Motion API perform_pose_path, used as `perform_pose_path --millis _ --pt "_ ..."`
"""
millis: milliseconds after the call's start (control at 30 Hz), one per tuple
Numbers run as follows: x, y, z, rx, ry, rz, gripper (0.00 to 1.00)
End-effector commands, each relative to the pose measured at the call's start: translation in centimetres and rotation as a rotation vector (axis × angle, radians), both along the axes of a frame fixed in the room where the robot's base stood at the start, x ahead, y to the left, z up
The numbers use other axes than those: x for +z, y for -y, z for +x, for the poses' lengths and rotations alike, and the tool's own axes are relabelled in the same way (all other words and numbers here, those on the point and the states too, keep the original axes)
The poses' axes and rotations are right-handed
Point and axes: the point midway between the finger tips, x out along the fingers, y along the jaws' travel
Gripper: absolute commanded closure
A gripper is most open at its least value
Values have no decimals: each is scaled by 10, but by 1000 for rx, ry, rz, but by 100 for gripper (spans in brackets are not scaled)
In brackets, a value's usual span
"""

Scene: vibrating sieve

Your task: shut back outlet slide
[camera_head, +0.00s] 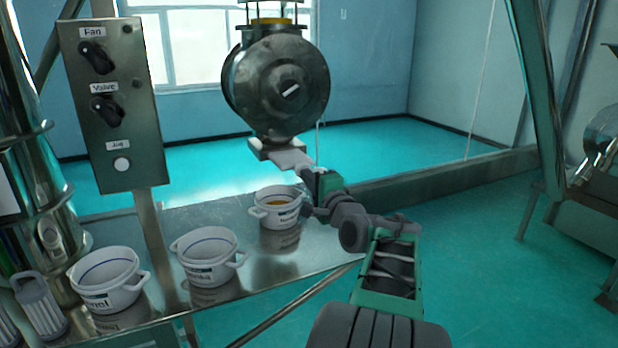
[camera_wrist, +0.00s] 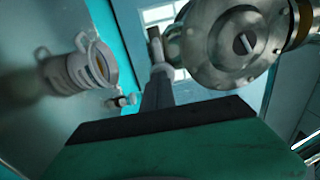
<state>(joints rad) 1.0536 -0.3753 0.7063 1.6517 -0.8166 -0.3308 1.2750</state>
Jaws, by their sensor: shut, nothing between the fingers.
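A round metal housing (camera_head: 278,85) with a knob on its face hangs at the upper middle of the head view; it also shows in the wrist view (camera_wrist: 225,45). A small pale outlet block (camera_head: 262,147) sits under it. My gripper (camera_head: 300,163) is shut and empty, with its tips close to that block from the right. In the wrist view my gripper (camera_wrist: 158,75) points up toward a narrow piece beside the housing. I cannot tell whether the tips touch the slide. The slide plate is not clearly distinguishable from my fingers and its position cannot be told.
A white pail (camera_head: 268,216) with yellow-orange contents stands below the outlet on a metal table (camera_head: 248,270). Two more pails, a middle one (camera_head: 208,275) and a left one (camera_head: 108,300), stand leftward. A control panel (camera_head: 112,150) rises behind them.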

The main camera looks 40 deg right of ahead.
Motion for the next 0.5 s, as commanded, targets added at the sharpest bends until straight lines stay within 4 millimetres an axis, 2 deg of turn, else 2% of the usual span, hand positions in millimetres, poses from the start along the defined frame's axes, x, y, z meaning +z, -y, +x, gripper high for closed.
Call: perform_pose_path --millis 167,400,500 --pt "1 4 13 2 -1 0 100" --pt "0 18 62 4 -1 0 100" --pt "1 22 73 1 0 0 100"
